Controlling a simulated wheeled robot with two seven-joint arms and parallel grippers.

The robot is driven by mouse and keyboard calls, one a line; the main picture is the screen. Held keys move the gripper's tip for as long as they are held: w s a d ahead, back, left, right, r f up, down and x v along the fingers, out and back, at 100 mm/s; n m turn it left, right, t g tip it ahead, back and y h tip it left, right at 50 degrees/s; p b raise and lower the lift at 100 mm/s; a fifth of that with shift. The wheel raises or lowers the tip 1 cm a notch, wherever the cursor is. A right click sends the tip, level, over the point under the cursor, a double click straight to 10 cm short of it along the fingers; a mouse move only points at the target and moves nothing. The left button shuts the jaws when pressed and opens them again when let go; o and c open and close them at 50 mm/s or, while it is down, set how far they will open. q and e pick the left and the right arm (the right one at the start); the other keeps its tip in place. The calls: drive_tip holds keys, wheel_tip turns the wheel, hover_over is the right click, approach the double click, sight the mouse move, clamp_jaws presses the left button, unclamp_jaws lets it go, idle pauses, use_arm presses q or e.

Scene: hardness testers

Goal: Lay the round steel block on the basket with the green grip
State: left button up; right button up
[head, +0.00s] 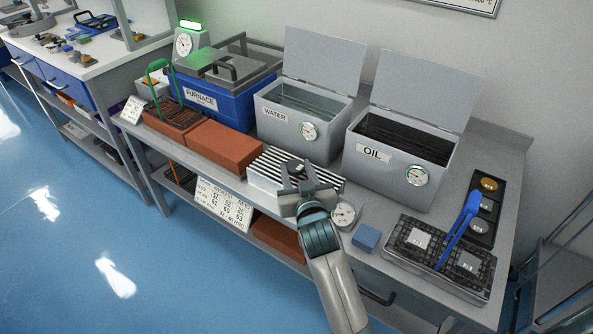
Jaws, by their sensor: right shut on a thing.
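My right gripper (299,174) is over the ribbed metal rack (264,183) at the middle of the bench. It is shut on a small grey steel block (299,167). The fingers hide much of the block, so I cannot tell its full outline or whether it touches the rack. The basket with the green grip (175,113) is a dark wire basket on an orange-brown brick at the bench's left end. Its green grip (158,67) stands up at the back left. My left gripper is not in view.
A blue furnace (206,101), an open water tank (290,122) and an open oil tank (391,160) line the back. A bare brick (224,147) lies between basket and rack. At right are blue tongs (458,229) and a dark tray (500,211) of round blocks.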

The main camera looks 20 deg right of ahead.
drive_tip(key=shift+f, duration=0.2)
drive_tip(key=shift+f, duration=0.35)
drive_tip(key=o, duration=1.3)
drive_tip(key=shift+c, duration=0.2)
